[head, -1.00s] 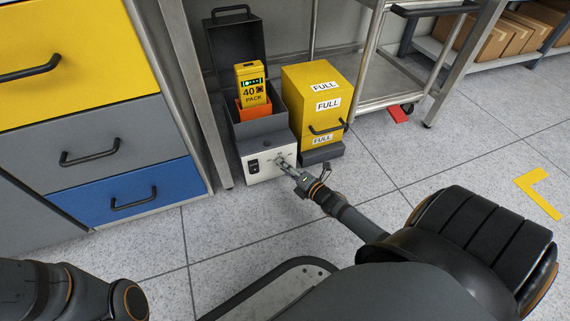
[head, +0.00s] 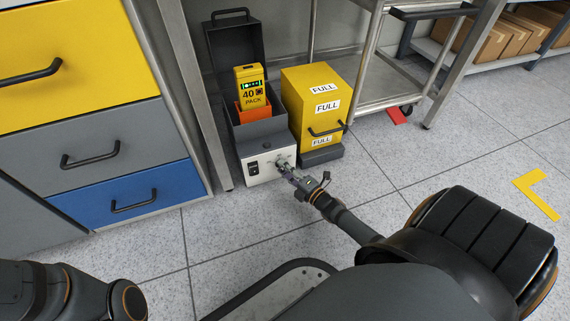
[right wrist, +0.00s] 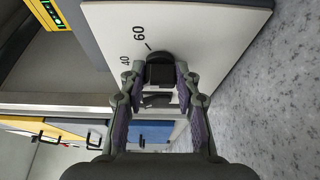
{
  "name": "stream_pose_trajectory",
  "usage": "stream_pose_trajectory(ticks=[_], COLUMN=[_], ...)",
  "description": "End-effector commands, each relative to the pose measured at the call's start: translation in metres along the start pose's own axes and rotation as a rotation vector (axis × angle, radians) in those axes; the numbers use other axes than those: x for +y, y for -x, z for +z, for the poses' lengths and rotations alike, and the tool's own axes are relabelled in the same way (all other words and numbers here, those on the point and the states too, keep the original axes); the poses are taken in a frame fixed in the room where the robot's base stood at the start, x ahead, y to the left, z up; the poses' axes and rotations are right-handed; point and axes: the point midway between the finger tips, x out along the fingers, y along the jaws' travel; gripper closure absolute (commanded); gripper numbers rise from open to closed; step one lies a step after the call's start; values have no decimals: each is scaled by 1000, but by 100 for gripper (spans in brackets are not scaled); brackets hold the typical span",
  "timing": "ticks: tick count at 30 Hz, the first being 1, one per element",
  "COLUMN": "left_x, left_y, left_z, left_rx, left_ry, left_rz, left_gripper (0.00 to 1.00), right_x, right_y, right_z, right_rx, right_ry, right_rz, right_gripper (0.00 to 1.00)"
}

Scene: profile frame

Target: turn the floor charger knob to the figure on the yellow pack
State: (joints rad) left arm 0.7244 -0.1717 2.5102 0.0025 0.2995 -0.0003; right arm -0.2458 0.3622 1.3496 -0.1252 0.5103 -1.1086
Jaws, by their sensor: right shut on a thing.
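The floor charger (head: 265,166) is a dark open box with a pale front panel, standing on the floor. The yellow pack (head: 252,87) stands upright in its orange holder and reads "40 PACK". My right gripper (head: 284,165) is at the panel. In the right wrist view the dark knob (right wrist: 159,72) sits between its fingertips, and the gripper is shut on it. The figures 60 (right wrist: 139,32) and 40 (right wrist: 125,61) show beside the knob, with a tick by the 60. The knob's pointer and other figures are hidden. My left gripper is out of view.
A yellow cabinet (head: 301,91) with "FULL" labels stands right beside the charger. A steel table leg (head: 197,95) and a drawer unit (head: 98,131) are to the left. A wheeled cart (head: 383,82) stands behind right. The floor in front is clear.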

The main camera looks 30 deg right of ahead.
Motion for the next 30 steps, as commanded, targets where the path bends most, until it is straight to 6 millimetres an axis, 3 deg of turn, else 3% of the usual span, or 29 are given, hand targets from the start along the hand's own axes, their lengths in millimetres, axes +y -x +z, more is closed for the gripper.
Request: stream_pose_trajectory(ticks=[5,6,10,20,23,30], left_x=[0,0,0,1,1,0], left_y=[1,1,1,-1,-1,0], left_z=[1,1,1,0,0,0], left_rx=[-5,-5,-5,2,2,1], left_ry=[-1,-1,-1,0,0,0], left_rz=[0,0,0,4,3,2], left_gripper=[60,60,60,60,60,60], right_x=[-1,-1,-1,-1,-2,-2], right_y=[1,1,0,3,17,76], right_z=[1,1,0,0,0,0], right_rx=[-1,-1,-1,0,1,2], right_ry=[0,1,1,1,2,1], right_rz=[-3,-3,-3,-3,-5,-7], right_gripper=[100,63,45,45,45,45])
